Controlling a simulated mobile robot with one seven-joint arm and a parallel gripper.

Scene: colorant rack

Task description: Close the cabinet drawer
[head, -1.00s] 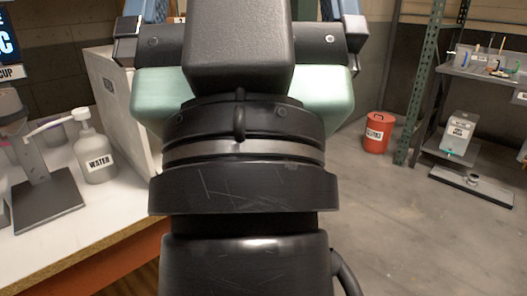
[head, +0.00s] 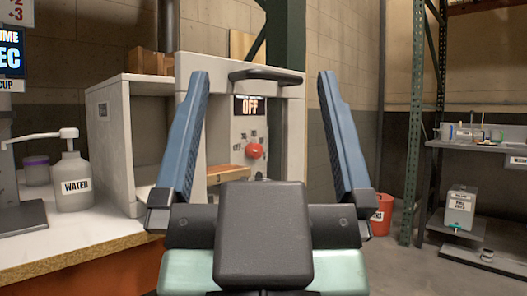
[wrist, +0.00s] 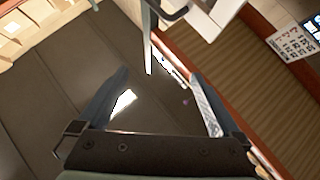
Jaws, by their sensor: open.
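The pale grey cabinet (head: 112,125) stands on the counter in the head view. Its front frame (head: 290,125), with a dark bar handle (head: 265,75) on top, stands to the right of the side panel. I cannot tell for sure which part is the drawer or how far out it is. My gripper (head: 261,78) is open and empty, with its blue fingers on either side of the handle in the picture. The wrist view shows the open fingers (wrist: 160,76) and a dark handle (wrist: 172,14) beyond them, apart from them, beside a white panel (wrist: 213,20).
A white water pump bottle (head: 75,182) stands left on the counter (head: 90,238). Behind the frame are an OFF display (head: 250,106) and a red knob (head: 254,151). A red bucket (head: 381,214) and shelving (head: 480,146) stand right. Some floor there is clear.

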